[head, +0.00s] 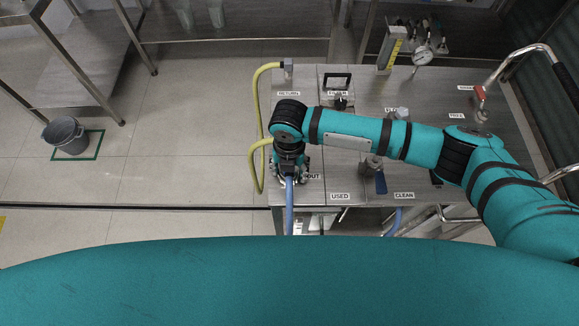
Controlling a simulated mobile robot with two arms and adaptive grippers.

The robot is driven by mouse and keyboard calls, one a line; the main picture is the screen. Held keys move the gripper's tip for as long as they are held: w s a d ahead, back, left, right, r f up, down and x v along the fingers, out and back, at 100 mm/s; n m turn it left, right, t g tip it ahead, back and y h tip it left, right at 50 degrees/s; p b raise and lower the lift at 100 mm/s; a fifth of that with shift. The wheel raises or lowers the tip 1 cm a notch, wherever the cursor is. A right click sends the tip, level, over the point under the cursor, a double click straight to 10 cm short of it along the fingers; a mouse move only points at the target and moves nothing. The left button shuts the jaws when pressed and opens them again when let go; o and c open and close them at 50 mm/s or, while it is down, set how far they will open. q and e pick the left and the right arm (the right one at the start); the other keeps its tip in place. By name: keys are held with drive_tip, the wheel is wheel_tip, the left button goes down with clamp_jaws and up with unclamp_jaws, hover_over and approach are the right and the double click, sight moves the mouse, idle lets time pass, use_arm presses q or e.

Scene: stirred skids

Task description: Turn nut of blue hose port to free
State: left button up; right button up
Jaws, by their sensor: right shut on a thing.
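My right arm reaches across from the right and its gripper (289,178) points down at the front left corner of the steel skid top (345,185). It is shut around the nut of the blue hose port, beside the label reading OUT (313,176). The nut itself is hidden by the gripper. The blue hose (289,205) comes out under the gripper and hangs over the skid's front edge. How far the nut is turned cannot be seen. My left gripper is not in view.
A yellow hose (260,85) loops along the skid's left side from the RETURN fitting (288,70). A blue-handled valve (380,182) and a gauge (423,57) stand to the right. A grey bucket (65,134) stands far left.

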drive_tip(key=n, duration=0.4)
drive_tip(key=shift+n, duration=0.4)
drive_tip(key=n+b, duration=0.1)
drive_tip(key=n, duration=0.3)
drive_tip(key=shift+a+n, duration=0.15)
drive_tip(key=shift+n, duration=0.15)
drive_tip(key=shift+r, duration=0.1)
drive_tip(key=o, duration=1.2)
wheel_tip(320, 180, up, 12)
drive_tip(key=shift+f, duration=0.1)
